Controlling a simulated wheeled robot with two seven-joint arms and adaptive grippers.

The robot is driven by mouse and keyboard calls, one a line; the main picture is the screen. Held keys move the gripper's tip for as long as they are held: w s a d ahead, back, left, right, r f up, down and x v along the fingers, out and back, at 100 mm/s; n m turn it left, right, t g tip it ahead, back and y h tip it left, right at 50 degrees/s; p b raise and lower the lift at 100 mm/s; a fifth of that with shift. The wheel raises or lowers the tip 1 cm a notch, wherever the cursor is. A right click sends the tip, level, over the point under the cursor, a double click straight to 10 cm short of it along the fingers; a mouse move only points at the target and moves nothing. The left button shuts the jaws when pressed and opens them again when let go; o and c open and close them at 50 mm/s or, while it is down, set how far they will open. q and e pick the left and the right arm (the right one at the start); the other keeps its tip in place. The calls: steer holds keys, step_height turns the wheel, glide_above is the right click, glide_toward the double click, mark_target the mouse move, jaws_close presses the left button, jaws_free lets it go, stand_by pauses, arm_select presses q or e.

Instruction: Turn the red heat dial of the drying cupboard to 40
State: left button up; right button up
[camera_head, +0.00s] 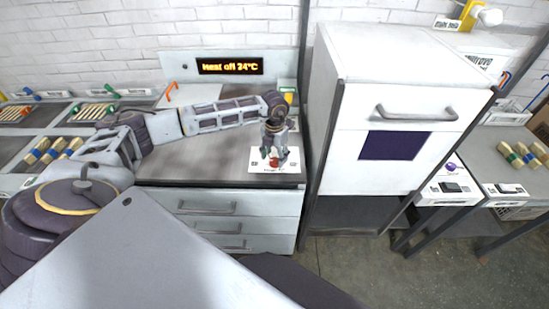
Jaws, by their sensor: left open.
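The red heat dial (274,162) sits on a white panel (257,167) at the front right of the counter, left of the tall white cupboard (380,92). My left gripper (274,156) points down at the dial, with its open fingers on either side of it. I cannot tell whether the fingers touch the dial. The gripper partly hides the dial and its scale. The display (230,66) on the back wall reads "Heat off 24°C". My right gripper is not in view.
Drawers (210,207) are under the counter. Trays with bundled wooden spoons lie on the left bench, and more bundles (520,155) lie on the right bench. The cupboard's side stands close to the right of my left gripper. The counter's middle is clear.

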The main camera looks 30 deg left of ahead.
arm_select(q)
steer(key=shift+f, duration=1.1)
steer(key=c, duration=1)
steer(key=shift+c, duration=0.2)
